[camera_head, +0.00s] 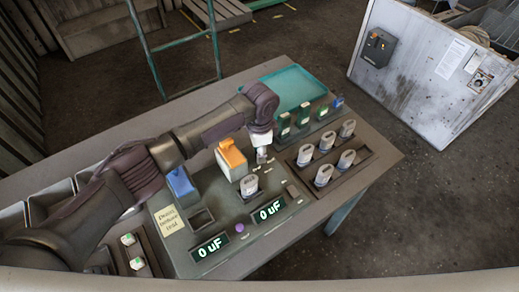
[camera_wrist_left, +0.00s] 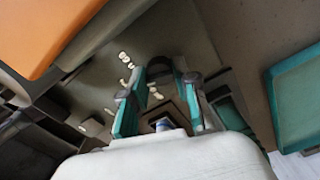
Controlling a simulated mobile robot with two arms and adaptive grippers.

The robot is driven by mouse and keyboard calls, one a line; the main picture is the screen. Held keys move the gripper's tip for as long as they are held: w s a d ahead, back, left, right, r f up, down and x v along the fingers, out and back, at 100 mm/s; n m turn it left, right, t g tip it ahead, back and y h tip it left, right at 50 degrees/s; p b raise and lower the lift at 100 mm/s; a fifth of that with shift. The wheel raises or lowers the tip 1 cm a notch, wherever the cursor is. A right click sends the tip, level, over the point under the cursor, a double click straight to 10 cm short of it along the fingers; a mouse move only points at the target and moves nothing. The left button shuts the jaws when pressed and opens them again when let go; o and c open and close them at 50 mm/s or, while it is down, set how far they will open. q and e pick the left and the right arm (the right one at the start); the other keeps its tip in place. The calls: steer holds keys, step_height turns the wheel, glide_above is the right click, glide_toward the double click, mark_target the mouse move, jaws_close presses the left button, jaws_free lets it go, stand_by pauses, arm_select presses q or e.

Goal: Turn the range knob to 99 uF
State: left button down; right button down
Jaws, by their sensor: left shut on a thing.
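My left gripper (camera_head: 262,152) reaches down to the tester panel (camera_head: 217,218) just right of an orange-topped block (camera_head: 232,158). The left wrist view shows its teal fingers (camera_wrist_left: 161,84) on either side of a dark rounded knob (camera_wrist_left: 159,67), taken as the range knob, and shut on it. Small white marks lie on the panel beside the knob; they are too small to read. In the head view the gripper hides the knob, so its setting cannot be told. Two displays, left (camera_head: 210,246) and right (camera_head: 267,211), both read 0 uF. My right gripper is out of view.
A silver capacitor (camera_head: 249,185) stands on the panel close to the gripper. Several more stand in a dark tray (camera_head: 372,160) to the right. Green terminals (camera_head: 303,116) and a teal tray (camera_head: 290,86) lie behind. A blue block (camera_head: 182,184) and a purple button (camera_head: 239,228) are nearby.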

arm_select(q)
steer(key=m, duration=0.5)
stand_by(0.6)
steer(key=c, duration=0.9)
jaws_free()
steer(key=shift+o, duration=0.2)
step_height(320, 180, up, 12)
